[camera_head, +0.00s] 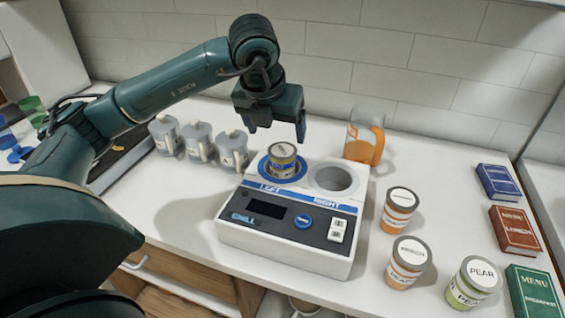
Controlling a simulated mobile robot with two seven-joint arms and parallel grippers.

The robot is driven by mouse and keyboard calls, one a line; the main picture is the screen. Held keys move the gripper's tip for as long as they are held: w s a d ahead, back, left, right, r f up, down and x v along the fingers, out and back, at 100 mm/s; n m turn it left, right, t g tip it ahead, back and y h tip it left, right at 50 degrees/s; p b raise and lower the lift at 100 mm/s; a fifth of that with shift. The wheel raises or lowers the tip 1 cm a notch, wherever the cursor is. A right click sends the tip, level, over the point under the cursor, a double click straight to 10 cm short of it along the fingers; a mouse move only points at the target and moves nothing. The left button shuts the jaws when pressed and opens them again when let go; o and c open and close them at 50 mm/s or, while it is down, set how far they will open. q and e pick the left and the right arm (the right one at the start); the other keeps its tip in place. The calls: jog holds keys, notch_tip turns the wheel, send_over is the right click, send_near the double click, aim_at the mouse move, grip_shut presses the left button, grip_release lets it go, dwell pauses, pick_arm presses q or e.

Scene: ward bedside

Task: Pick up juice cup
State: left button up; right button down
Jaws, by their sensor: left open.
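The unit's right well (333,178) is empty. My left gripper (275,133) is open and points down just above and behind the cup, with its fingers apart and nothing between them. Three more lidded cups stand to the right: one (397,214) beside the unit, a peach one (404,266) in front of it, and a pear one (470,285) farther right. My right gripper is not in view.
Three grey lidded mugs (198,143) stand in a row left of the unit. An orange-filled pitcher (364,138) stands behind it. Blue, red and green menu boxes (515,229) line the right edge. Green and blue cups are at the far left.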

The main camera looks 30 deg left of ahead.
aim_at(282, 150)
pick_arm(q)
jog(key=x, duration=0.2)
jog(key=p+x, duration=0.1)
jog(key=x, duration=0.5)
jog(key=shift+d+f+p, duration=0.25)
jog(key=shift+p, duration=0.1)
jog(key=shift+c, duration=0.4)
jog(key=shift+r, duration=0.1)
jog(key=c, duration=1.1)
